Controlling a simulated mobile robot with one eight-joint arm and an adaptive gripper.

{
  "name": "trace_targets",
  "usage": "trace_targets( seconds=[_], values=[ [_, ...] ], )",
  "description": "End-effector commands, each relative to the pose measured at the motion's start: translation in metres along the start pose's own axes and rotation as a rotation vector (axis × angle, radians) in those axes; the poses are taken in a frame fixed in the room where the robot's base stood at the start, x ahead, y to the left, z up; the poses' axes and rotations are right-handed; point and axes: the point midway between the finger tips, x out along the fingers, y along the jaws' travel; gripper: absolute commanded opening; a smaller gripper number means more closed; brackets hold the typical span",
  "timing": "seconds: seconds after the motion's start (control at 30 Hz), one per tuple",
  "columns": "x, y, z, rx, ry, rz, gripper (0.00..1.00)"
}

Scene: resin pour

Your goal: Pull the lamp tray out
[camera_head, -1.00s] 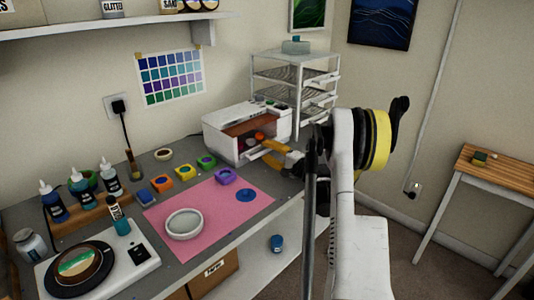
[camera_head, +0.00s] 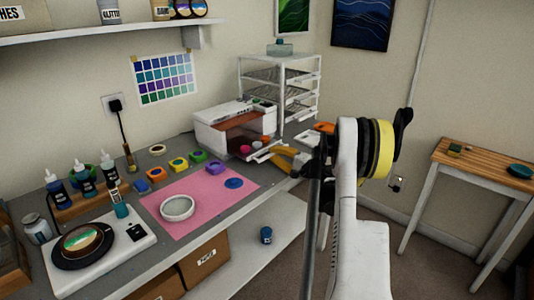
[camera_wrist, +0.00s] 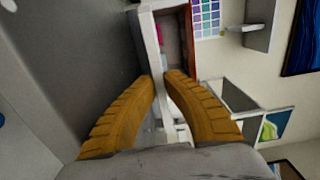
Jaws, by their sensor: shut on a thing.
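The lamp (camera_head: 232,112) is a white box with a reddish-brown window, at the back of the workbench. Its white tray (camera_head: 262,155) sticks out at the front, with a pink piece (camera_head: 245,149) and an orange piece (camera_head: 266,140) showing at it. My gripper (camera_head: 275,151) has yellow-orange fingers and is shut on the tray's front part, to the right of the lamp. In the wrist view my fingertips (camera_wrist: 160,77) close on a white strip of the tray (camera_wrist: 151,40); the exact contact is partly hidden by the fingers.
A white rack (camera_head: 280,85) stands behind the lamp. A pink mat (camera_head: 200,205) with a round white dish (camera_head: 177,208) and several colored molds lie left of my gripper. A wooden side table (camera_head: 480,160) stands at right, beyond open floor.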

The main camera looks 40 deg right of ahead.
Motion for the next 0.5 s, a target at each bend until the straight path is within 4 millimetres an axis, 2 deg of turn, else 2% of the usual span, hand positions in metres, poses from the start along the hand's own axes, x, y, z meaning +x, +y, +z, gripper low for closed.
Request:
trace_targets(
  seconds=[0.13,0.43,0.47,0.5],
  values=[
    [-0.0157,-0.0019,-0.0012,0.002,0.005,-0.003,0.00],
    [-0.0171,-0.0020,-0.0014,0.002,0.006,-0.003,0.00],
    [-0.0171,-0.0020,-0.0014,0.002,0.006,-0.003,0.16],
    [-0.0171,-0.0020,-0.0014,0.002,0.006,-0.003,0.29]
  ],
)
